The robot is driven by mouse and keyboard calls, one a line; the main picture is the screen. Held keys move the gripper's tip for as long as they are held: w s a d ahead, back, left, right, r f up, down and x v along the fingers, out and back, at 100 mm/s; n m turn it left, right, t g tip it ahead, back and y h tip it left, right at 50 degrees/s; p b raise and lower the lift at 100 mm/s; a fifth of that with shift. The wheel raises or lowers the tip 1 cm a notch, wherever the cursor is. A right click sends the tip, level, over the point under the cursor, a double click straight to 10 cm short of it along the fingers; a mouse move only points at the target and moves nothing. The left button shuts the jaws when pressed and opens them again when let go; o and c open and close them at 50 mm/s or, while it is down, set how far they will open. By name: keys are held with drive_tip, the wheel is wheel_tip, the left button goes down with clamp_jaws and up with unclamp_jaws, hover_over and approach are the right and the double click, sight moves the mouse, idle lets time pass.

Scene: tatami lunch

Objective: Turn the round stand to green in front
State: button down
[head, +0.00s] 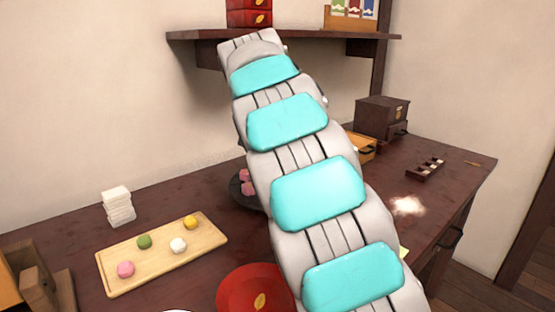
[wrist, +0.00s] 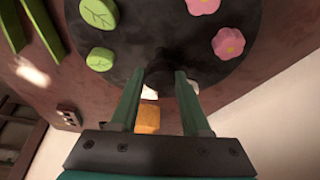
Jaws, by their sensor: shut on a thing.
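The round stand (wrist: 225,70) is a dark disc. In the wrist view, pink flower-shaped sweets (wrist: 228,42) sit on its right side. The head view does not show the gripper.
A wooden board (head: 150,272) with several coloured sweets lies left on the dark table, with a white stack (head: 117,207) behind it. A red lidded bowl (head: 252,290) is in front. A dark box (head: 381,118) and a small compartment tray (head: 427,170) stand right. A shelf (head: 205,36) hangs above.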

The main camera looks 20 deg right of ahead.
idle(0.5)
drive_tip(key=shift+c, duration=1.8)
unclamp_jaws()
drive_tip(key=v, duration=0.8)
drive_tip(key=shift+p, duration=0.3)
drive_tip(key=shift+s+f, duration=0.1)
